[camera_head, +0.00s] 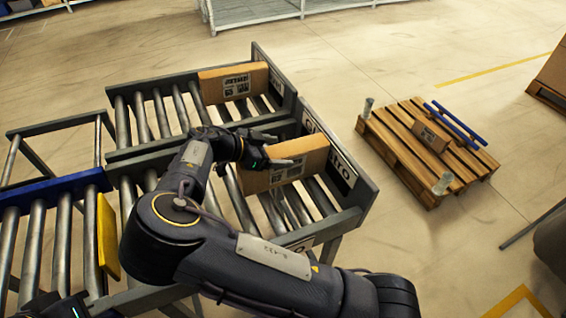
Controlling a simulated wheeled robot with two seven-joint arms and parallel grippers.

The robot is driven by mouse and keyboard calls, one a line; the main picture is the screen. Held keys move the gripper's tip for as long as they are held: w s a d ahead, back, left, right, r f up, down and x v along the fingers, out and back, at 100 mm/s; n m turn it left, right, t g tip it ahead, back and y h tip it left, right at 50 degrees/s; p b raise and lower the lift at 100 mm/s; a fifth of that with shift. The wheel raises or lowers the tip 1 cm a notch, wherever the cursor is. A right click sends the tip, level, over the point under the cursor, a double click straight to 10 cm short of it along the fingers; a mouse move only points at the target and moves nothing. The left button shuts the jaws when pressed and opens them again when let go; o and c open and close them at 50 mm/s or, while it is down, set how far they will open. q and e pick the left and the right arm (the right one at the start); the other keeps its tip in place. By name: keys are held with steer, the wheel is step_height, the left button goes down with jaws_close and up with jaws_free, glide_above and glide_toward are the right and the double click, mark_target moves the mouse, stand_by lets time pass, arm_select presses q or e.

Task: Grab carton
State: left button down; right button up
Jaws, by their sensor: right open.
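A brown carton (310,158) with a printed label stands on the roller conveyor, near its right end board. My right gripper (279,150) reaches over the rollers to the carton's upper left part. Its fingers are apart, and it hides part of the carton; I cannot tell whether they touch it. A second carton (234,83) with a label stands on the rollers further back, clear of the gripper. My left gripper (62,306) shows only as a dark part at the bottom left edge, with its fingers not clearly seen.
The conveyor's grey end board (352,186) stands just right of the carton. A yellow panel (107,236) and blue rail (52,189) are at left. A wooden pallet (390,143) with a small box (431,134) lies on the floor at right. Open floor surrounds the pallet.

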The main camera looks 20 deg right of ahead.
steer(key=c, duration=1.7)
jaws_close()
steer(key=shift+r, duration=0.15)
